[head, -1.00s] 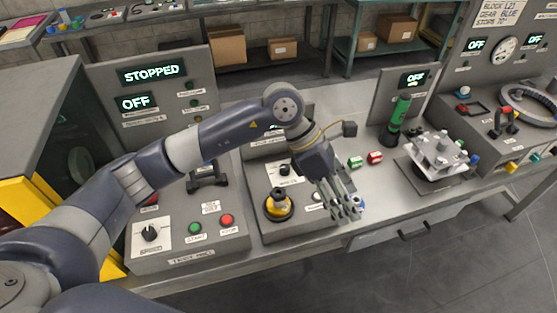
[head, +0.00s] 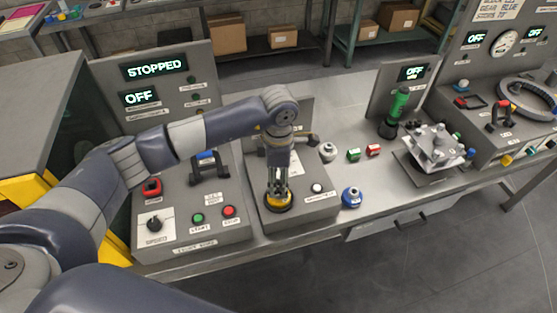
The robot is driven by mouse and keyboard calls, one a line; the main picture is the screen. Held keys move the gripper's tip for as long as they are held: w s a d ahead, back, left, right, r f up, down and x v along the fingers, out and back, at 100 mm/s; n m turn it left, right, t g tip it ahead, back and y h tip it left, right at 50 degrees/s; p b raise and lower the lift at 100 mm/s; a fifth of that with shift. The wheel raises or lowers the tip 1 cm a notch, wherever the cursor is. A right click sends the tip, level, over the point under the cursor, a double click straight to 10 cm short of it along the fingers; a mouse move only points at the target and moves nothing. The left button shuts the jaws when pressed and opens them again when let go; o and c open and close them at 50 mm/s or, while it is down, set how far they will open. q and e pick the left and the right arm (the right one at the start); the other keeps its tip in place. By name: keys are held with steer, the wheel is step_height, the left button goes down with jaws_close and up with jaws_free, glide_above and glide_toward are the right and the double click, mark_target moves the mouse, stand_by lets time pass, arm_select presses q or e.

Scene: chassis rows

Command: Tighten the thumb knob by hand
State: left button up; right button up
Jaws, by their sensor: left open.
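The likely thumb knob is a dark knob on a round yellow base (head: 279,206), on the grey panel box in the middle of the bench. My left gripper (head: 278,191) points straight down over it, jaws open. Its fingers hide most of the knob's top, and I cannot tell whether they touch it. My right gripper is not in view.
Left of it stands a control panel (head: 195,245) with a speed dial, green and red buttons, and displays reading STOPPED and OFF. A blue round object (head: 351,197) sits right of the box. A white fixture (head: 436,148) and green bottle-like object (head: 397,105) stand farther right.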

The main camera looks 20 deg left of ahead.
arm_select(q)
steer(key=shift+f, duration=1.15)
steer(key=c, duration=1.1)
steer(key=shift+o, duration=0.7)
steer(key=shift+f+m+b, duration=0.15)
steer(key=shift+m+b, duration=0.3)
steer(key=shift+m, duration=0.05)
steer(key=shift+c, duration=0.4)
steer(key=m+b, duration=0.3)
steer(key=shift+m, duration=0.3)
steer(key=shift+m+b, duration=0.5)
steer(key=shift+b, duration=0.1)
